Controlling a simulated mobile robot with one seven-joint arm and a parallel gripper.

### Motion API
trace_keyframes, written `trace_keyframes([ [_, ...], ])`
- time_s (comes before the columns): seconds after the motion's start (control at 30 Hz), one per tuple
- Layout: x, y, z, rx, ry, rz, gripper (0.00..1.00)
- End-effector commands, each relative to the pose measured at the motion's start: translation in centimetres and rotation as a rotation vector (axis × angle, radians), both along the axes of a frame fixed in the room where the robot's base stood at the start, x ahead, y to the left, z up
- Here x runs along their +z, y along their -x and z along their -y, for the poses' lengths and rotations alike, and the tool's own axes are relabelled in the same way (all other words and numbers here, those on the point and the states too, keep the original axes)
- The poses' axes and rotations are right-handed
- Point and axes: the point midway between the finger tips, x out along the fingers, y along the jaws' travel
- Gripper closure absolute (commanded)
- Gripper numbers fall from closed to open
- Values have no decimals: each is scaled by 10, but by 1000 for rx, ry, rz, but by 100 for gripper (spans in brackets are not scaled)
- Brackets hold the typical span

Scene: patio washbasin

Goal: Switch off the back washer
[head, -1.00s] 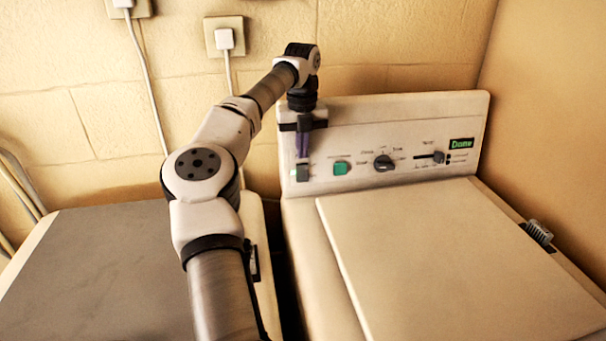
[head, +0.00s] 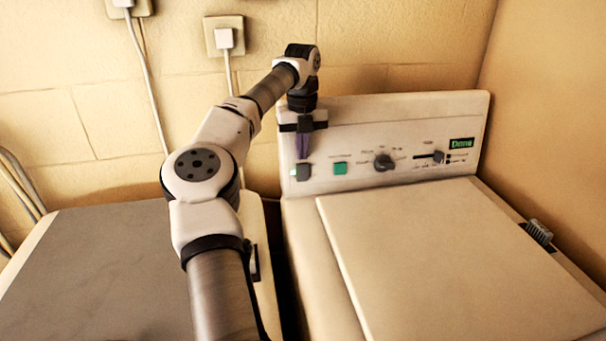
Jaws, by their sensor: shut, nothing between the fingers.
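The washer (head: 390,112) with the upright control panel stands at the right, against the back wall. Its panel carries a grey rocker switch (head: 302,173) at the left end, a green button (head: 340,168), a round dial (head: 383,162), a slider (head: 438,156) and a lit green display (head: 461,143). My gripper (head: 303,156) points down in front of the panel's left end, its shut, empty purple-grey fingers just above the grey switch. I cannot tell whether the tips touch the switch. Its exact on or off position is too small to read.
A second appliance with a grey top (head: 90,275) stands at the left, a narrow dark gap between the two. The washer's pale lid (head: 460,260) is closed. A small brush-like item (head: 538,232) lies on its right edge. Wall sockets (head: 224,37) with cables are behind.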

Motion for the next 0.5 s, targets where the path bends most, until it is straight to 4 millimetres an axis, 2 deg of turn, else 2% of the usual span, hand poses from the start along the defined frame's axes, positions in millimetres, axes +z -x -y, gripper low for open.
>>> trace_keyframes([
  [0.5,-9,0,0,0,-1,-1,100],
])
